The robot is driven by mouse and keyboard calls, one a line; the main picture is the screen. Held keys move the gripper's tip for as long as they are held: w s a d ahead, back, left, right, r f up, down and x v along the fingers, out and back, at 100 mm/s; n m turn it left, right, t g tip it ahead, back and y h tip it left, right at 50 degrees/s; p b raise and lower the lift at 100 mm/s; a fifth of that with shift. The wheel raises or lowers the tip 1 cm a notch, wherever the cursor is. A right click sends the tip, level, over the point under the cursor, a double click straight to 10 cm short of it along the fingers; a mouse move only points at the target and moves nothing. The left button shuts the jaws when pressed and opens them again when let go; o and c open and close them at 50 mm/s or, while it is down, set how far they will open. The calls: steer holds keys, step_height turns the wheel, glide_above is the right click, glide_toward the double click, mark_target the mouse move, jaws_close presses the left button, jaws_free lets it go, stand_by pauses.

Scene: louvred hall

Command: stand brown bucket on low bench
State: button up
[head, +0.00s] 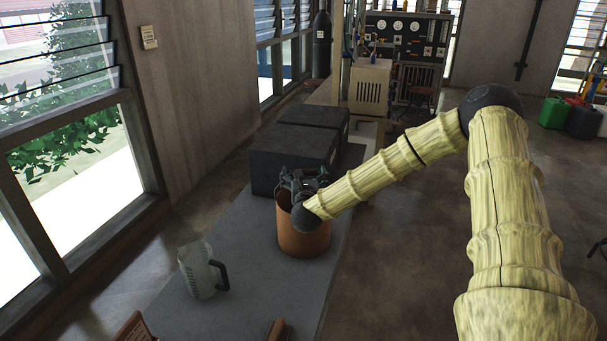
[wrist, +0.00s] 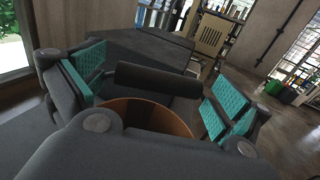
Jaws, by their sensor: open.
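The brown bucket (head: 304,238) stands upright on the grey top of the low bench (head: 255,285), near its right edge, in the head view. My gripper (head: 301,184) is over the bucket's mouth and partly hides its rim. In the wrist view the bucket (wrist: 150,112) shows its open mouth below the gripper (wrist: 155,90). The teal finger pads are wide apart. A dark cylindrical bar (wrist: 158,80), perhaps the bucket's handle grip, lies between them with gaps at both sides. Whether the pads touch anything else is hidden.
A clear jug (head: 202,270) with a dark handle stands on the bench left of the bucket. Black boxes (head: 292,160) stand close behind the bucket. Wooden chair parts (head: 134,328) show at the bottom edge. The bench's front middle is clear. Open floor lies right.

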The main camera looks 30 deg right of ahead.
steer(key=b+v, duration=0.1)
steer(key=v, duration=1)
steer(key=shift+s+a, duration=0.1)
